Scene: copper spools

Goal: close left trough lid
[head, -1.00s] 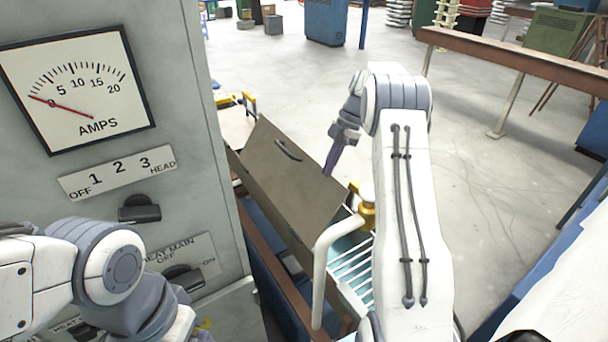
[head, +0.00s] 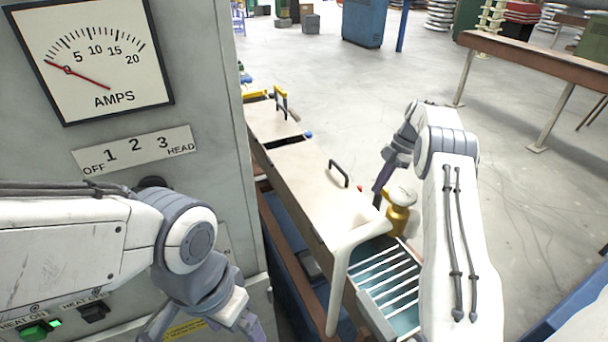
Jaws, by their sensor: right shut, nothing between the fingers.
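The trough lid (head: 305,180) is a long cream panel with a black handle (head: 339,173). It looks to lie flat or nearly flat over the trough; I cannot tell whether its edge is fully seated. My left gripper (head: 208,325) is low in front of the grey cabinet, away from the lid. Its fingertips are partly cut off by the bottom edge.
A second cream lid (head: 265,122) lies farther back, with a dark gap before it. A white curved pipe (head: 343,270) stands at the near end, beside a blue bath with white bars (head: 390,280). A brass-coloured fitting (head: 398,218) is right of the lid. The cabinet (head: 215,120) blocks the left.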

